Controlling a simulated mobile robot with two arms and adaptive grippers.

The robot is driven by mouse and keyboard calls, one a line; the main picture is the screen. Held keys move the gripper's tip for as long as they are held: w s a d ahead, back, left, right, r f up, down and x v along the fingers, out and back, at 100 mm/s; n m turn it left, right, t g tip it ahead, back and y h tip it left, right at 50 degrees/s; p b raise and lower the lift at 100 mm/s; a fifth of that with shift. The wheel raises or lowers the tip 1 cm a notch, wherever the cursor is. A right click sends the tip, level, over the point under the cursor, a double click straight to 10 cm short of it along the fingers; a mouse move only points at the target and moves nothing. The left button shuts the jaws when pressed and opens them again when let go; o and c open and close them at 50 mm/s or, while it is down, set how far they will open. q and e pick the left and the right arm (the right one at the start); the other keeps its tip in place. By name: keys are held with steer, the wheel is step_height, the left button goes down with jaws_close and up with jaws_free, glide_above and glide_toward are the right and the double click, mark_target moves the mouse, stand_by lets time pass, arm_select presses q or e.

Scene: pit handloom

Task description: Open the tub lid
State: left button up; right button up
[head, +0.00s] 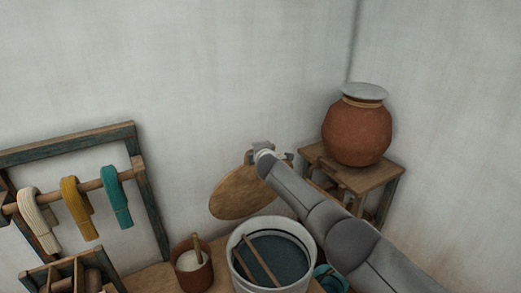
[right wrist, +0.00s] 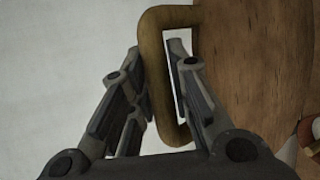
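The tub (head: 240,245) is white and round, and its mouth is uncovered. Dark blue liquid and a wooden stick (head: 260,262) show inside it. The round wooden lid (head: 236,196) is tilted up behind the tub, off its mouth. My right gripper (head: 258,150) is at the lid's upper edge, partly hidden by my own arm. In the right wrist view, the fingers (right wrist: 158,55) are closed in on either side of the lid's looped handle (right wrist: 156,90), one finger inside the loop. The lid's wooden face (right wrist: 250,65) fills the right. My left gripper is out of view.
A clay pot (head: 357,133) with a grey cover stands on a wooden stool (head: 375,178) at right. A brown pot (head: 192,277) with a stick and a teal bowl (head: 328,277) flank the tub. A rack (head: 70,143) with yarn hanks stands at left. Walls close the back.

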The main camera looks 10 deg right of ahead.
steer(key=o, duration=0.3)
steer(key=shift+o, duration=0.2)
steer(key=shift+s+a, duration=0.1)
steer(key=shift+s, duration=0.05)
steer(key=v, duration=1.1)
steer(key=shift+s+r, duration=0.2)
steer(key=shift+s, duration=0.15)
stand_by(0.4)
